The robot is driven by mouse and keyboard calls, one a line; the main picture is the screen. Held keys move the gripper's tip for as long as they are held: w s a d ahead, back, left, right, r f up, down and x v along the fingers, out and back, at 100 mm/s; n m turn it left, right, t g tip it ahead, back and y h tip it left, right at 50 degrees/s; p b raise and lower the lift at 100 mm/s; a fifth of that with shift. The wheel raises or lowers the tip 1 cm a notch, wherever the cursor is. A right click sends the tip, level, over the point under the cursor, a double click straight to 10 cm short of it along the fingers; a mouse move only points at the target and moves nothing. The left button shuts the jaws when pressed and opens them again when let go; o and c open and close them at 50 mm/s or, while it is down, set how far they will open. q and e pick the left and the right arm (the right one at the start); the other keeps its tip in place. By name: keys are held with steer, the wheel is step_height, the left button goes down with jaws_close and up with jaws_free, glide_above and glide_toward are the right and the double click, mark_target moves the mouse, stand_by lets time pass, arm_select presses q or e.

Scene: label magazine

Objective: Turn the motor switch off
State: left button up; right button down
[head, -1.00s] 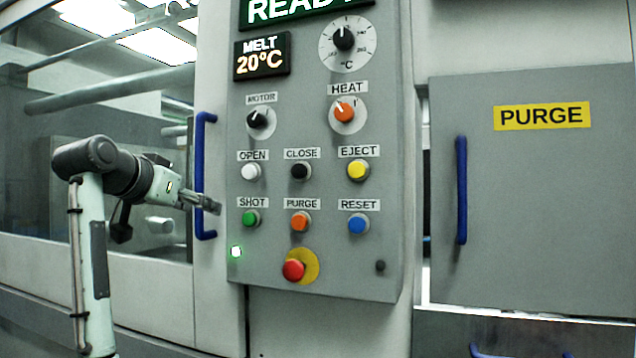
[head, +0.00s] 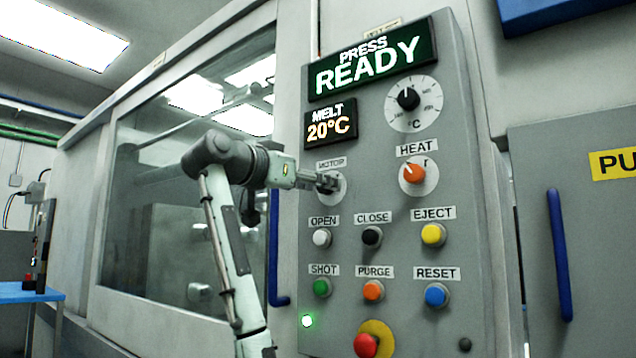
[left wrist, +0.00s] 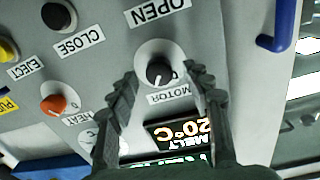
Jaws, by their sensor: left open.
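The motor switch is a black knob with a white pointer line on a round white plate. In the left wrist view the motor switch (left wrist: 159,72) sits between my open fingers, with a gap on each side. In the head view its plate (head: 338,196) shows under the MOTOR label, and the knob is mostly hidden by my left gripper (head: 328,183). The left gripper (left wrist: 160,88) also shows in the left wrist view, open and empty. I cannot tell how far the fingertips are from the panel. My right gripper is not in view.
The orange HEAT knob (head: 414,172) is right of the motor switch. The OPEN button (head: 321,238) and CLOSE button (head: 371,237) are below. A red emergency button (head: 366,344) is lower down. A blue door handle (head: 277,250) stands left of the panel. The display (head: 368,67) reads PRESS READY.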

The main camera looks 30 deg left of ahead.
arm_select(q)
steer(key=shift+w, duration=0.25)
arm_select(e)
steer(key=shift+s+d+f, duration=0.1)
arm_select(q)
steer(key=shift+c, duration=0.4)
jaws_close()
steer(key=shift+n, duration=0.3)
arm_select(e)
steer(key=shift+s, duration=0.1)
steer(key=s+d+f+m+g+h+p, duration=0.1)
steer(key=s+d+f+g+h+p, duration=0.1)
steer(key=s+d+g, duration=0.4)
arm_select(q)
steer(key=n+p, duration=0.1)
steer(key=n, duration=1.2)
steer(key=shift+f+n, duration=0.1)
steer(key=shift+n, duration=0.3)
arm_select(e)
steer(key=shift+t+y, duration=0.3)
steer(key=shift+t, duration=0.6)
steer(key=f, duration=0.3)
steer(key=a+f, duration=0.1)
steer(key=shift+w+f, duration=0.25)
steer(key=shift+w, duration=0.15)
